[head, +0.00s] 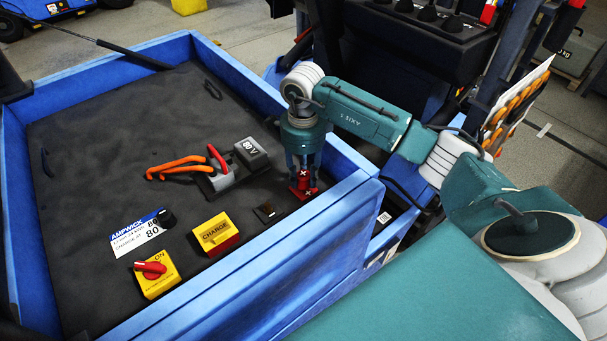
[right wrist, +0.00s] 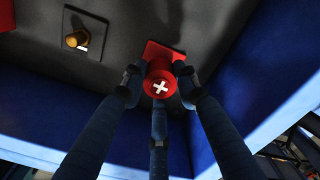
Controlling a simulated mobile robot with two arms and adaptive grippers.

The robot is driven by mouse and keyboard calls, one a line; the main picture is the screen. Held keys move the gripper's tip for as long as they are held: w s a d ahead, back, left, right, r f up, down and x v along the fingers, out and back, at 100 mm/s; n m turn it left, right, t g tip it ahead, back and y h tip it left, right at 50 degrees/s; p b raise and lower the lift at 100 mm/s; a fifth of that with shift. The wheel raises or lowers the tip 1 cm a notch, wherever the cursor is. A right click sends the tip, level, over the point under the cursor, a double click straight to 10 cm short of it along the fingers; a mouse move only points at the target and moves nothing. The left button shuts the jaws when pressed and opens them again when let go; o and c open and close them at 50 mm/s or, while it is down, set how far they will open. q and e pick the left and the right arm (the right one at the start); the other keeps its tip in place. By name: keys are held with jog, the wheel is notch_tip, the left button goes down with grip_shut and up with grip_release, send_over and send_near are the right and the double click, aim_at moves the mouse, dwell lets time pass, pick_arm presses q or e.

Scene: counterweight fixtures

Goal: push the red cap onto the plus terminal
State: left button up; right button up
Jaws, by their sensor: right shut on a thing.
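The red cap (right wrist: 160,84) has a white plus on its face. In the right wrist view the fingers of my right gripper (right wrist: 159,88) close around it. A red square base (right wrist: 163,50) shows right behind the cap; I cannot tell whether the cap is fully seated on it. In the head view my right gripper (head: 303,182) points down at the right inner corner of the blue tray, with the red cap (head: 304,172) between its fingers, low over the red base (head: 302,194). The plus terminal's post is hidden. My left gripper is not in view.
A bare brass terminal (right wrist: 78,40) on a dark plate stands beside the red base. A grey plug (head: 218,176) with orange cables, a yellow CHARGE box (head: 215,231) and a yellow ON switch (head: 157,275) are on the dark floor. The blue wall (head: 335,205) is close to my gripper.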

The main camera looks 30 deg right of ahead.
jog(key=shift+f+b, duration=0.75)
jog(key=shift+f, duration=0.2)
jog(key=o, duration=1)
